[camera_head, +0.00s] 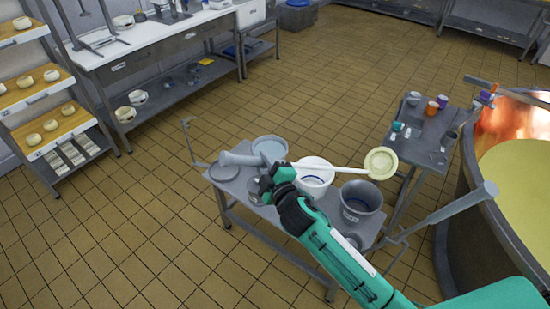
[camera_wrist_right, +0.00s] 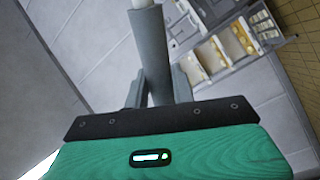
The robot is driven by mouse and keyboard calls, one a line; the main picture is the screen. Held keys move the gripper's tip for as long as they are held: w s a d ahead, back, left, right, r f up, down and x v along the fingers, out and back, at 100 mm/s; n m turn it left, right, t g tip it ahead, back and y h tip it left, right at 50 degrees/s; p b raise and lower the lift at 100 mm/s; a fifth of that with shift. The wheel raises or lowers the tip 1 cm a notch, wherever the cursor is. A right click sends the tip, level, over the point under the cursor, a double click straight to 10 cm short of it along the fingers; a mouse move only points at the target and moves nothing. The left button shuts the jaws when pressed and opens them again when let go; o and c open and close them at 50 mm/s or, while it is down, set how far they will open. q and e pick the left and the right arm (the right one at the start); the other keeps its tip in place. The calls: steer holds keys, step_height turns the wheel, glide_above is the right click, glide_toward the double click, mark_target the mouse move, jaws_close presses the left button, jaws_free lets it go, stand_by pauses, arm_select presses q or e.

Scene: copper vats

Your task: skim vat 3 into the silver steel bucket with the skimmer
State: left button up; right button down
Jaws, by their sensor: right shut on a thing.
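My right gripper (camera_head: 268,178) is shut on the grey handle of the skimmer (camera_head: 381,163), above the small steel table. I cannot tell whether the head carries anything. In the right wrist view the grey handle (camera_wrist_right: 153,55) stands between the fingers. A copper vat (camera_head: 492,190) with pale yellow content is at the right; its number is not readable. My left gripper is not in view.
The table (camera_head: 236,196) also holds a white bucket (camera_head: 314,163), another round vessel (camera_head: 270,149) and a lid (camera_head: 223,172). A side table (camera_head: 425,150) with colored cups stands between it and the vat. Tiled floor lies open to the left.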

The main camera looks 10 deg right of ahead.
steer(key=s+a+f+n+b, duration=0.1)
steer(key=a+f+n+b, duration=0.1)
steer(key=f+b, duration=0.5)
steer(key=a+f+n+b, duration=0.3)
steer(key=f+b, duration=0.5)
steer(key=f, duration=0.4)
steer(key=shift+s+a+f, duration=0.35)
steer(key=shift+a, duration=0.4)
